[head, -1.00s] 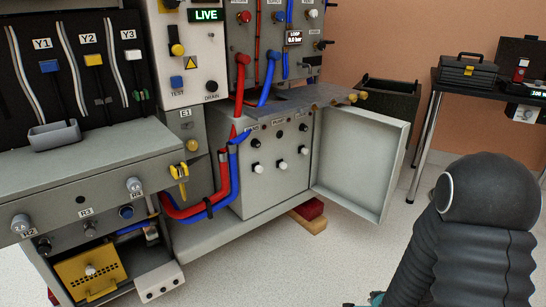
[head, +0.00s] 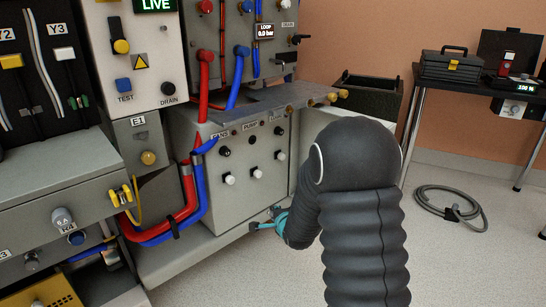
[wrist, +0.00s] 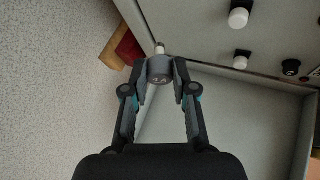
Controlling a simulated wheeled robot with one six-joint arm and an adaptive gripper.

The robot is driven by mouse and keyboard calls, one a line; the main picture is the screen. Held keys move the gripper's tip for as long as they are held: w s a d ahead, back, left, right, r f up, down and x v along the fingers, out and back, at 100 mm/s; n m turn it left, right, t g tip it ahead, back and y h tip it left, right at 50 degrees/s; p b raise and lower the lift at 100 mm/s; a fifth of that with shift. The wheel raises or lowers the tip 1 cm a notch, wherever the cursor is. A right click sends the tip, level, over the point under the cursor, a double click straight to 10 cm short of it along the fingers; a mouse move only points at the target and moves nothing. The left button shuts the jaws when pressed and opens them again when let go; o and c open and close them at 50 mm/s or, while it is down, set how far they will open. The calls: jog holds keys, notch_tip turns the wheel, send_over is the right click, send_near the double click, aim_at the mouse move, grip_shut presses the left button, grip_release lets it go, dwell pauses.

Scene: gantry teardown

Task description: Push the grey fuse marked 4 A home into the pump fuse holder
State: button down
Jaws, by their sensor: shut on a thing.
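The grey fuse (wrist: 160,72), marked 4 A, is in my gripper (wrist: 159,70) in the wrist view, its pale tip pointing away from me. My gripper also shows in the head view (head: 265,221), low in front of the grey fuse panel (head: 236,205); the fuse cannot be made out there. The PUMP label (head: 250,123) is on this panel, above a black round fitting (head: 252,139) and a white knob (head: 257,173). I cannot tell which of these is the holder. The fuse tip appears apart from the panel fittings.
Red (head: 190,190) and blue (head: 200,185) hoses run left of the panel. A shelf plate (head: 280,103) juts out above it. The open door (head: 318,122) is partly hidden behind my arm. A cable coil (head: 450,205) lies on the floor at right.

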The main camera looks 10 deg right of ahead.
aim_at(253, 140)
jog(key=w+r+t, duration=0.1)
jog(key=w+r, duration=0.2)
jog(key=r, duration=0.3)
jog(key=w+d+r+m+t+y+b, duration=0.1)
jog(key=w+r, duration=0.2)
jog(key=r, duration=0.3)
jog(key=w+r+t+b, duration=0.1)
jog(key=w+r+t, duration=0.1)
jog(key=r, duration=0.4)
jog(key=shift+w+d+r+m+y, duration=0.2)
jog(key=shift+w+m+y, duration=0.1)
jog(key=shift+w, duration=0.3)
jog(key=shift+s, duration=0.1)
jog(key=shift+w+a+f+p, duration=0.1)
jog(key=shift+w+a+p, duration=0.1)
jog(key=shift+w+a, duration=0.45)
jog(key=shift+w+a+r+p, duration=0.15)
jog(key=shift+w+a, duration=0.15)
jog(key=shift+w, duration=0.65)
jog(key=shift+w+a+f+p, duration=0.2)
jog(key=shift+w+a, duration=0.3)
jog(key=shift+w, duration=0.3)
jog(key=shift+w+a+p, duration=0.2)
jog(key=shift+w+a, duration=0.3)
jog(key=shift+w, duration=0.3)
jog(key=shift+w+a+p, duration=0.15)
jog(key=shift+w+a, duration=0.3)
jog(key=shift+w, duration=0.3)
